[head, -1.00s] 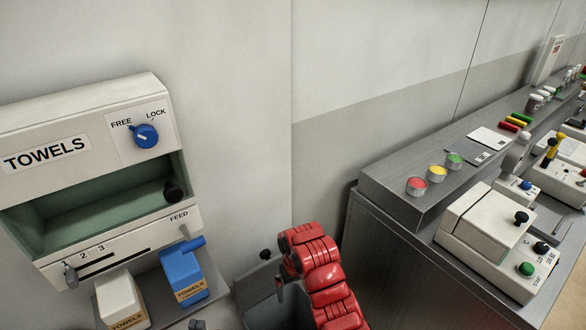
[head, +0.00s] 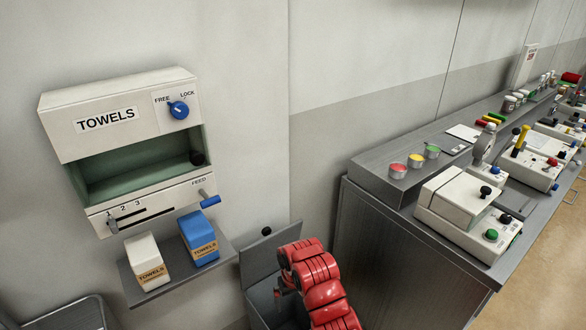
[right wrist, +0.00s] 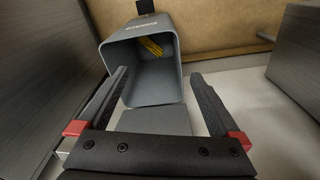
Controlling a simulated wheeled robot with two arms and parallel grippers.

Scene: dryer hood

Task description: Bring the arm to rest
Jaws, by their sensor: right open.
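My right arm (head: 318,287) comes up from the bottom middle of the head view, red and bent, in front of a grey bin. Its gripper is mostly hidden there behind the arm. In the right wrist view the right gripper (right wrist: 160,80) is open, with two dark fingers spread wide and nothing between them. The grey bin (right wrist: 151,93) lies ahead of the fingers, its mouth facing the camera, with a yellow item (right wrist: 152,46) inside. My left gripper is not in view.
A white towel dispenser (head: 106,95) hangs on the wall at left, above a shelf (head: 222,252) with a white box (head: 147,262) and a blue box (head: 199,238). A metal counter (head: 400,245) with coloured cups and white machines stands at right. Bare wall lies between.

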